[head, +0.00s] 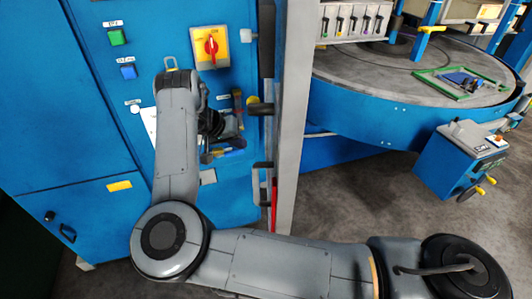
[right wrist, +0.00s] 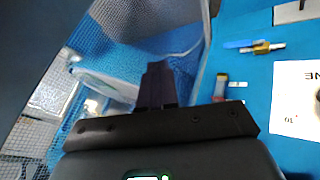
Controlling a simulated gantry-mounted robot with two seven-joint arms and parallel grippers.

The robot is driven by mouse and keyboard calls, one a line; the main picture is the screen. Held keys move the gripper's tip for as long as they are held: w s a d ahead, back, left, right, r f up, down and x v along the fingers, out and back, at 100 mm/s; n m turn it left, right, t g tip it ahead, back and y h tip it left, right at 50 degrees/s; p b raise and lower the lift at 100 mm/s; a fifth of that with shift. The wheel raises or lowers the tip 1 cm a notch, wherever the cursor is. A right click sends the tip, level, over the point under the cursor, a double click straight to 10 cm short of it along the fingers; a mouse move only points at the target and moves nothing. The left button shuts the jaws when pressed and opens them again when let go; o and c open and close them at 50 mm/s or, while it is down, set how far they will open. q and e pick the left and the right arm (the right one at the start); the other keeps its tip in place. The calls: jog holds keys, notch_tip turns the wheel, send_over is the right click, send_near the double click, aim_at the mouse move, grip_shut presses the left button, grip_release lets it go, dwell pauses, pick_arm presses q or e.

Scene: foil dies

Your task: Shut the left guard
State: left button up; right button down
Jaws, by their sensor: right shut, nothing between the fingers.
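A tall pale grey upright (head: 292,120) stands edge-on beside the blue cabinet, with a dark bracket-like handle (head: 262,186) on its left side. It looks like the edge of a guard, but I cannot tell for sure which part is the left guard or how far it stands open. My right gripper (head: 212,122) is in front of the cabinet face, left of the upright and apart from it, partly hidden by my wrist. In the right wrist view its dark fingers (right wrist: 156,85) are together and empty, with bluish mesh (right wrist: 120,45) behind them. My left gripper is not in view.
The blue cabinet (head: 50,130) carries a green button (head: 117,37), a blue button (head: 128,72) and a red-and-yellow rotary switch (head: 211,47). A round turntable (head: 400,75) and a small blue control box (head: 462,160) stand right. Grey floor (head: 370,200) is clear between.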

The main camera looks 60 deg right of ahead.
jog(key=s+d+f, duration=0.5)
jog(key=d+f, duration=0.2)
jog(key=shift+s+f+b, duration=0.35)
jog(key=shift+s+f, duration=0.05)
jog(key=shift+d, duration=0.15)
